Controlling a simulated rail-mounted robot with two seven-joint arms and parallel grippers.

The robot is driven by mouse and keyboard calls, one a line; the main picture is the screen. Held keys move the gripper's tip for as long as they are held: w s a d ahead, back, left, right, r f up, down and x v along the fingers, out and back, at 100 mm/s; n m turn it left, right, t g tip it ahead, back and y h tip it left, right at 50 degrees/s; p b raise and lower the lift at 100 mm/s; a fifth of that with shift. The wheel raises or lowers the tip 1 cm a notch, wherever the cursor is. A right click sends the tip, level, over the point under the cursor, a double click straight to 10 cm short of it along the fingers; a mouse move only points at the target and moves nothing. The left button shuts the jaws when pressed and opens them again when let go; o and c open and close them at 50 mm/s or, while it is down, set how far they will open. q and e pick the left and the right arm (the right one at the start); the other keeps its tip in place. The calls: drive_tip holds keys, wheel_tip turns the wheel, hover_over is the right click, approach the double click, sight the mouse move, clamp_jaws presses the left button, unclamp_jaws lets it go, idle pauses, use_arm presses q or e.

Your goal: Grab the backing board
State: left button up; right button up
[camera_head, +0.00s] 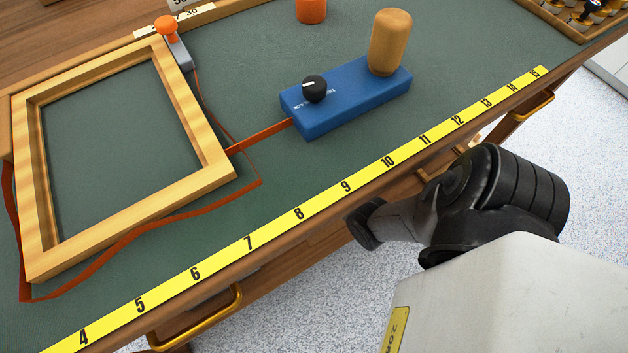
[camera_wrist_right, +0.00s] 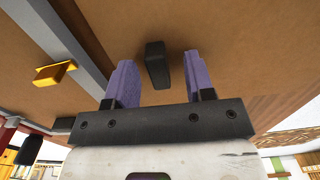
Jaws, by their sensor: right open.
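I cannot pick out a backing board for certain in either view. In the right wrist view my right gripper (camera_wrist_right: 159,68) is open, its two purple fingers apart. A small black block (camera_wrist_right: 157,66) shows between the fingers; I cannot tell whether they touch it. A broad flat brown surface (camera_wrist_right: 240,55) spans the view beyond the fingers; I cannot tell whether it is a board or the bench's underside. In the head view my right arm is at the bench's front edge and its gripper is hidden. My left gripper is in neither view.
An empty wooden frame (camera_head: 205,143) lies on the green bench mat (camera_head: 240,65), with an orange strap (camera_head: 135,236) around it from a blue clamp (camera_head: 345,101). A yellow ruler (camera_head: 322,205) runs along the front edge. Brass handles (camera_head: 226,311) stick out below. A grey bar (camera_wrist_right: 62,42) is left of my fingers.

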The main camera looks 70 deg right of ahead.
drive_tip(key=shift+c, duration=0.3)
clamp_jaws()
drive_tip(key=shift+r, duration=0.1)
